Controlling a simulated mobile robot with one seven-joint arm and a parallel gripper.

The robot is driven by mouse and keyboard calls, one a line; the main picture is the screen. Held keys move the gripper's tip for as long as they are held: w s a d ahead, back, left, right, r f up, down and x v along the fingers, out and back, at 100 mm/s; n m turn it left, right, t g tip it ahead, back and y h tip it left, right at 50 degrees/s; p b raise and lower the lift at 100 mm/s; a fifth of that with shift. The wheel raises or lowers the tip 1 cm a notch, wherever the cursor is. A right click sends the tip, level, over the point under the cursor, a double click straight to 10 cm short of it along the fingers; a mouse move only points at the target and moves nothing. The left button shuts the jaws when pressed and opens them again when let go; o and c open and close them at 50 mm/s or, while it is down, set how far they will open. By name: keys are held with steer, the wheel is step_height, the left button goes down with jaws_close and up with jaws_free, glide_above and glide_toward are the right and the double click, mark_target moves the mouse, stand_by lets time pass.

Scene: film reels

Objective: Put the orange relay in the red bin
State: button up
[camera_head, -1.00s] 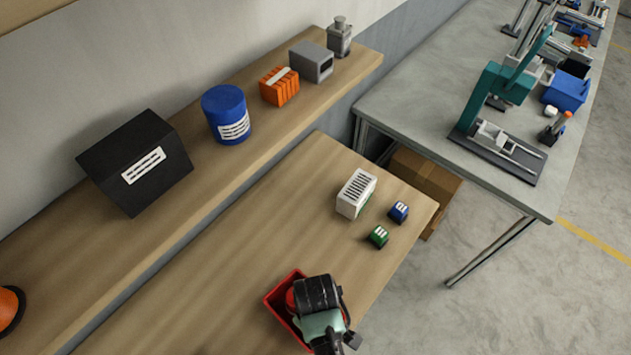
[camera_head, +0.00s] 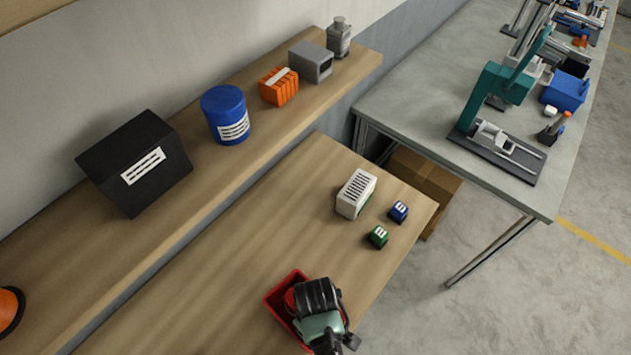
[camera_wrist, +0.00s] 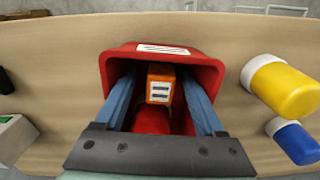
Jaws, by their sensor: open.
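The red bin (camera_head: 272,300) stands on the lower wooden bench, partly covered by my arm in the head view. In the wrist view the bin (camera_wrist: 207,65) fills the middle, with a white striped label on its rim. The orange relay (camera_wrist: 160,90), a small block with a pale marked face, shows inside the bin's outline, between my two blue fingers. My gripper (camera_wrist: 159,84) is open and reaches into the bin, with a visible gap on each side of the relay. Whether the relay rests on the bin floor is hard to tell. My fingertips are hidden in the head view.
A white labelled box (camera_head: 355,194), a blue block (camera_head: 398,211) and a green block (camera_head: 378,237) stand farther along the bench. A yellow cylinder (camera_wrist: 287,88) and a blue one (camera_wrist: 294,142) lie right of the bin in the wrist view. A raised shelf (camera_head: 250,170) runs alongside.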

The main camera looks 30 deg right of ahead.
step_height(320, 180, up, 12)
steer(key=shift+r+b, duration=0.15)
steer(key=shift+b, duration=0.25)
stand_by(0.6)
